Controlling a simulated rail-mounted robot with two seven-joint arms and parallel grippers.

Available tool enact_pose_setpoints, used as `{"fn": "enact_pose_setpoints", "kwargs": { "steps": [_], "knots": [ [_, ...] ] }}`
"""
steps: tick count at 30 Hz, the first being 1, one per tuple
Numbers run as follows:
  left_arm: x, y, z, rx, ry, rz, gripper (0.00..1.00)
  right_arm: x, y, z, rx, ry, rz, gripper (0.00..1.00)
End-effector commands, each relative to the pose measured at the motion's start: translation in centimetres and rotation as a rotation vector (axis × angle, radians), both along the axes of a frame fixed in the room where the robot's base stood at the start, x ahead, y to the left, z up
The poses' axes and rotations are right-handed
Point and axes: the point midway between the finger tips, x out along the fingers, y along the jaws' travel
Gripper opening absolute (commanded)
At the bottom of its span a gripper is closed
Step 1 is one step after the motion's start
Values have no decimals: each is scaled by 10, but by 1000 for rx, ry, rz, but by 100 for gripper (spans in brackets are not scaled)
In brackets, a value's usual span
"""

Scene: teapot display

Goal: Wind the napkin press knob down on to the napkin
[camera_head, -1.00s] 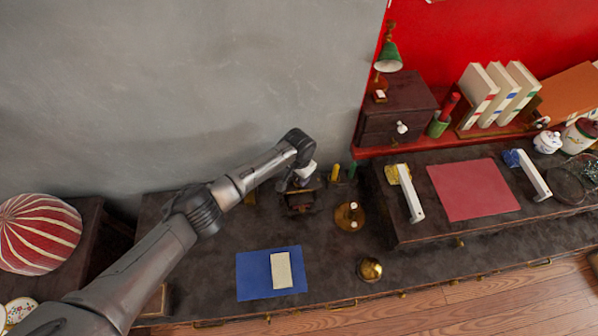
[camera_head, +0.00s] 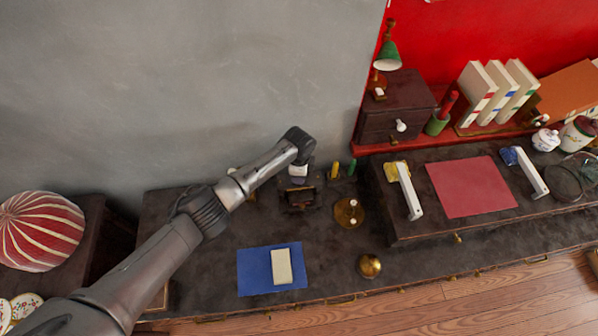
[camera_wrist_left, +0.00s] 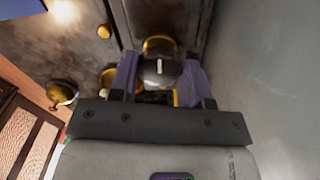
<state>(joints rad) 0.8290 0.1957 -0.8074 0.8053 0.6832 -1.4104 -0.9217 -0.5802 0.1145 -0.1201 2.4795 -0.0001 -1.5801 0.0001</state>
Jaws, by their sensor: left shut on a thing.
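The napkin press (camera_head: 300,200), a small dark frame, stands on the dark counter near the grey wall. My left gripper (camera_head: 299,181) is above it, pointing down. In the left wrist view the dark rounded knob (camera_wrist_left: 160,70) with a pale mark on top sits between the two purple-grey fingers of my left gripper (camera_wrist_left: 159,82), which is shut on it. The napkin cannot be made out; the press and gripper hide that spot. My right gripper is in neither view.
A round brass stand (camera_head: 349,213) is close to the press's right, with yellow (camera_head: 335,171) and green sticks behind. Counter left of the mat is clear.

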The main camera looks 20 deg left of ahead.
Motion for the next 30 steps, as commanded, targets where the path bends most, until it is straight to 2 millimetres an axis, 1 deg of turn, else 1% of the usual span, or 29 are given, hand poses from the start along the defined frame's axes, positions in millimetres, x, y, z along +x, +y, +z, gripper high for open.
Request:
{"fn": "enact_pose_setpoints", "kwargs": {
  "steps": [6, 15, 21, 30],
  "knots": [
    [0, -1, 1, -3, -1, -199, 20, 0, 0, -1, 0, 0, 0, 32],
    [0, -1, 1, -3, -1, -419, 20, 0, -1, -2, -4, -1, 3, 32],
    [0, -1, 1, -3, -1, -513, 20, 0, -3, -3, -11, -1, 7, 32],
    [0, -1, 2, -3, -1, -576, 20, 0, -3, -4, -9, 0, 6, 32]
  ]
}}
